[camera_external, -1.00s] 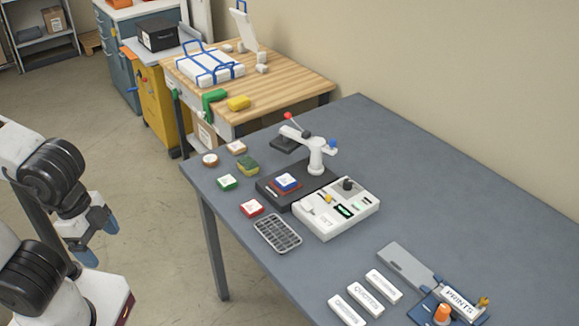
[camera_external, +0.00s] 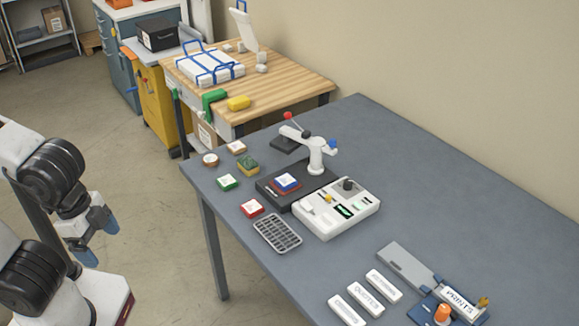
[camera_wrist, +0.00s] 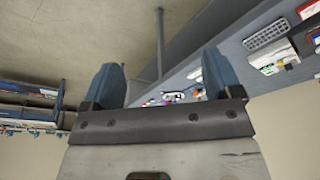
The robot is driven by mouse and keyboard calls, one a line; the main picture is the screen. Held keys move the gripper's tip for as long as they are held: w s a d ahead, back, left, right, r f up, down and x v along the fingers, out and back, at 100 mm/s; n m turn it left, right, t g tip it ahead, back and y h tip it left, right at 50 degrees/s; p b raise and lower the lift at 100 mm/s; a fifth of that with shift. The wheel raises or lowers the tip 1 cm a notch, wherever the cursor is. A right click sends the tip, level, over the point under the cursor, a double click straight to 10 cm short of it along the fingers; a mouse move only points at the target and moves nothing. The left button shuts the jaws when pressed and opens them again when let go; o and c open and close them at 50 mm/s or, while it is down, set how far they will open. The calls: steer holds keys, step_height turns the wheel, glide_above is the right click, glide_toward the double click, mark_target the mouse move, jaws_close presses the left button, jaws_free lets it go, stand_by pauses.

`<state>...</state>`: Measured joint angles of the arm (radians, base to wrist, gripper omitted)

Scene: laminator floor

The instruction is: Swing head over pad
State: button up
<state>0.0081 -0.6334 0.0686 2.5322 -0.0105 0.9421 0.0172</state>
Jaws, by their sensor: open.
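A white swing-arm press stands on the grey table in the external view. Its white post (camera_external: 316,158) rises at the back of a dark base, and its head (camera_external: 292,132), with a red-tipped lever, points left toward the back, away from the pad. The pad (camera_external: 287,184), with a blue and white piece on a red one, sits on the black base plate (camera_external: 268,197). My gripper (camera_external: 103,227) is at the left, off the table and well away from the press. In the wrist view my gripper (camera_wrist: 163,85) has its blue fingers apart, with nothing between them.
A white control box (camera_external: 345,218) stands right of the pad, and a grey slotted tray (camera_external: 277,234) lies in front. Several small colored blocks lie left of the base. White labelled bars (camera_external: 365,299) and an orange-topped item (camera_external: 442,313) are near the front right. The table's right back is clear.

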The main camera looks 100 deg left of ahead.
steer(key=shift+c, duration=0.3)
steer(key=shift+w+r, duration=0.1)
steer(key=c, duration=0.4)
steer(key=shift+w+a+r, duration=0.15)
steer(key=shift+w, duration=0.15)
steer(key=shift+c, duration=0.9)
steer(key=w+a+r+n+g, duration=0.1)
steer(key=w+a+r, duration=0.2)
steer(key=w+a, duration=0.95)
steer(key=w+a+r+n, duration=0.1)
steer(key=w+a+r, duration=0.3)
steer(key=w+a, duration=0.85)
steer(key=shift+n+g, duration=0.6)
steer(key=shift+g, duration=0.2)
steer(key=w+a+f, duration=0.3)
steer(key=w+a, duration=0.2)
steer(key=a, duration=0.6)
steer(key=w+a+f, duration=0.4)
steer(key=w+a, duration=0.2)
steer(key=a, duration=0.5)
steer(key=w+a+f, duration=0.3)
steer(key=w+a, duration=0.3)
steer(key=a, duration=0.4)
steer(key=shift+a+f, duration=0.2)
steer(key=shift+a, duration=0.2)
steer(key=shift+a+f, duration=0.15)
steer(key=shift+a, duration=0.2)
steer(key=shift+f, duration=0.15)
